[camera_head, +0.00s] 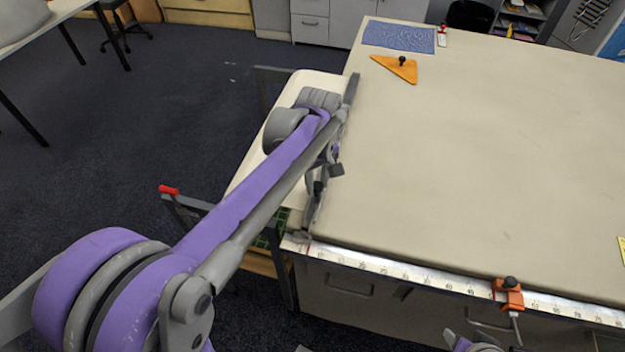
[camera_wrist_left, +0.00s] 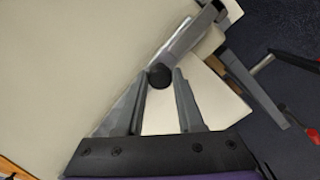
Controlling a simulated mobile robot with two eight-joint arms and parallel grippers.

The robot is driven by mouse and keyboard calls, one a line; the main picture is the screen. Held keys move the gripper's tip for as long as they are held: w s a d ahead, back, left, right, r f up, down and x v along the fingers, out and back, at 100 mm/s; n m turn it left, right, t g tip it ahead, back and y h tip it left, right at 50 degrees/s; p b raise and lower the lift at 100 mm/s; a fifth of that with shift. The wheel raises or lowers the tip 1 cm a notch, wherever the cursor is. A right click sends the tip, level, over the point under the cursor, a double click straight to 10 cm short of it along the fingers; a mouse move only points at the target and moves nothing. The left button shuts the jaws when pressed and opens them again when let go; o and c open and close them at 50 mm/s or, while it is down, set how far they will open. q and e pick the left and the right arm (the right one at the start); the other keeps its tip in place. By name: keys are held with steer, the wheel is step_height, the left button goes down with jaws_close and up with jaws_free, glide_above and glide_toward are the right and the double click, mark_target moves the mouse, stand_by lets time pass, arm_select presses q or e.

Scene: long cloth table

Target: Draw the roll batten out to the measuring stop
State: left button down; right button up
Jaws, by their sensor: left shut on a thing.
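The roll batten (camera_head: 351,88) is a grey bar across the left end of the cloth table, partly hidden behind my left arm; it also shows in the left wrist view (camera_wrist_left: 190,38). My left gripper (camera_head: 318,187) is at the batten. In the left wrist view its two fingers (camera_wrist_left: 160,78) are closed on the batten's round black knob (camera_wrist_left: 160,75). The measuring stop (camera_head: 509,297) is an orange clamp with a black knob, on the white ruler (camera_head: 400,269) along the table's near edge, well to the right of the batten.
The pale cloth roll (camera_head: 258,160) hangs beyond the table's left end, with a red-tipped bracket (camera_head: 169,189) beside it. An orange triangle (camera_head: 396,68) with a black knob and a blue cloth (camera_head: 399,36) lie at the far edge. The beige tabletop (camera_head: 460,150) between is clear.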

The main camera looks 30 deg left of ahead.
arm_select(q)
steer(key=w+d, duration=0.2)
steer(key=d, duration=0.6)
steer(key=w+d, duration=0.1)
steer(key=d, duration=0.7)
steer(key=w+d+p, duration=0.1)
steer(key=w+d, duration=0.1)
steer(key=d, duration=0.6)
steer(key=shift+w+r, duration=0.1)
steer(key=shift+w, duration=0.25)
steer(key=w+d+p, duration=0.1)
steer(key=d, duration=0.5)
steer(key=w+d+p, duration=0.1)
steer(key=w+d, duration=0.1)
steer(key=d, duration=0.4)
steer(key=w+d+p, duration=0.1)
steer(key=d, duration=0.5)
steer(key=shift+w, duration=0.15)
arm_select(e)
steer(key=r, duration=0.1)
steer(key=w+r, duration=0.1)
steer(key=r, duration=0.3)
steer(key=shift+w+r, duration=0.25)
steer(key=shift+w, duration=0.05)
arm_select(q)
steer(key=shift+d, duration=0.1)
steer(key=c, duration=0.5)
jaws_free()
steer(key=shift+c, duration=0.2)
